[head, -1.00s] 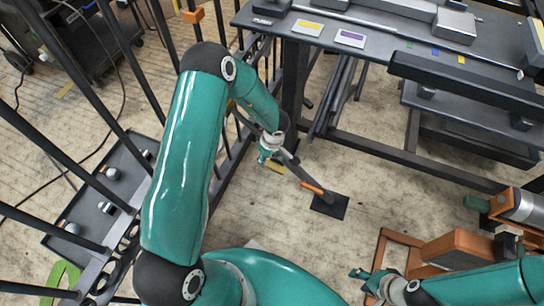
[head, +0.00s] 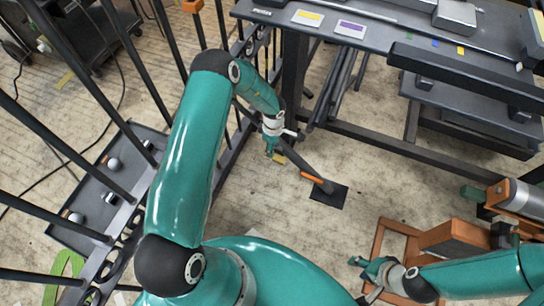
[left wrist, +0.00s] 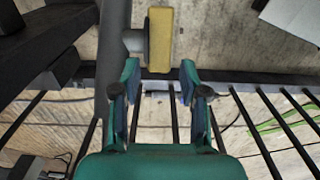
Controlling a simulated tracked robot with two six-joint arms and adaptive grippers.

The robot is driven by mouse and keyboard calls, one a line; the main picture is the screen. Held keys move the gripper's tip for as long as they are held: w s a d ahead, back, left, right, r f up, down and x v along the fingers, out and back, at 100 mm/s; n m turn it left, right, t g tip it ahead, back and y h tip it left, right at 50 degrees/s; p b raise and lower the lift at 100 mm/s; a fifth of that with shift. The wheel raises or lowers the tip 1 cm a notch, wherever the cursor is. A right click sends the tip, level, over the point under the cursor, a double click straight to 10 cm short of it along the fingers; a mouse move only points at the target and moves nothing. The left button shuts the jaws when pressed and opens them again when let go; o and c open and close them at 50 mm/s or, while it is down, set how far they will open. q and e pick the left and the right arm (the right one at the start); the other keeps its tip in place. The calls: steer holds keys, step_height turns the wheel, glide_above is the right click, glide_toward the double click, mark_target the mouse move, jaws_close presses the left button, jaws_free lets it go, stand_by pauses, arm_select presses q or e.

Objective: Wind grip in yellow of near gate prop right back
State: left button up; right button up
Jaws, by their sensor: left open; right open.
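The yellow grip (left wrist: 160,40) shows in the left wrist view as an upright block on a short grey stub, beside a dark post (left wrist: 113,45). My left gripper (left wrist: 159,68) is open. The block's lower end appears between its fingertips, with no visible contact. In the head view the left gripper (head: 271,150) hangs by the dark sloping prop (head: 300,168); only a bit of yellow (head: 280,159) shows beside it. The prop has an orange sleeve (head: 313,177) and a black foot plate (head: 328,193). My right gripper (head: 369,267) is open and empty at the lower right.
Dark gate bars (head: 84,65) stand on the left, with a grey tray (head: 75,190) beyond them. A dark bench (head: 390,35) with yellow and purple labels stands at the back right. An orange frame (head: 395,235) lies near my right arm. Floor around the foot plate is clear.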

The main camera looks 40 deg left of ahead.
mark_target(275, 157)
arm_select(q)
step_height(275, 157, down, 7)
steer(key=shift+r+b, duration=0.15)
steer(key=shift+b, duration=0.6)
steer(key=c, duration=0.7)
steer(key=shift+a, duration=0.3)
jaws_close()
steer(key=shift+d, duration=0.25)
steer(key=shift+d+y, duration=0.1)
steer(key=shift+y, duration=0.2)
